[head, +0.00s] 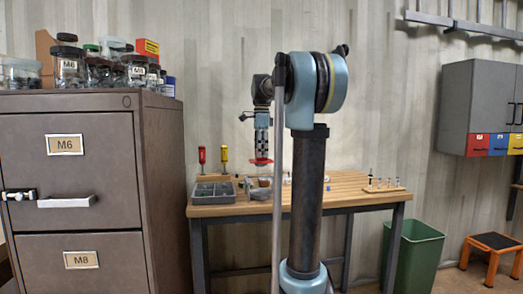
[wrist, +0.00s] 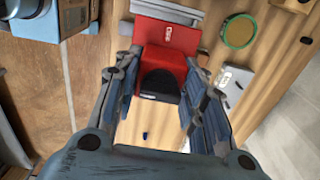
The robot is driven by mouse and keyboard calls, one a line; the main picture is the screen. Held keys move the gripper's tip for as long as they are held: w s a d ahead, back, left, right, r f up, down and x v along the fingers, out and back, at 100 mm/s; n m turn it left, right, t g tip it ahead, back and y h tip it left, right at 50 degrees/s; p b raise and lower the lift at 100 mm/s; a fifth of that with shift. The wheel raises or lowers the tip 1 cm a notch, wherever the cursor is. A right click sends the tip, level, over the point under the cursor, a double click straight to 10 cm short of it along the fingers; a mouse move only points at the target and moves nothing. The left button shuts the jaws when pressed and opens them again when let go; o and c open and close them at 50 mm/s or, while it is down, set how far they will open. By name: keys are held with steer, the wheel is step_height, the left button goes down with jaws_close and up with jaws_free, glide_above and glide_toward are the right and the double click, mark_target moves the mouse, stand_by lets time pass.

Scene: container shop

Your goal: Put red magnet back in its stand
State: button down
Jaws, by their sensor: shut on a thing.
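My gripper (head: 262,156) hangs over the left half of the wooden workbench (head: 340,186) and is shut on the red magnet (head: 261,162). In the wrist view my gripper (wrist: 158,98) has a blue-grey finger on each side of the red magnet (wrist: 163,63), which has a dark, rounded front face. A wider red part with a small white label lies just beyond it; I cannot tell whether it is joined to the magnet. In the head view the red shows as a flat shape under the fingers. I cannot make out its stand for certain.
A grey divided tray (head: 213,191), a red screwdriver (head: 202,157) and a yellow one (head: 224,156) stand at the bench's left end. A wooden rack (head: 384,189) is at the right. A green-rimmed disc (wrist: 239,32) and grey plate (wrist: 236,80) lie near my gripper.

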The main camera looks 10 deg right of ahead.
step_height(320, 180, down, 8)
steer(key=shift+r, duration=0.2)
stand_by(0.8)
steer(key=shift+f, duration=0.1)
stand_by(0.9)
steer(key=c, duration=0.9)
jaws_free()
steer(key=shift+c, duration=0.2)
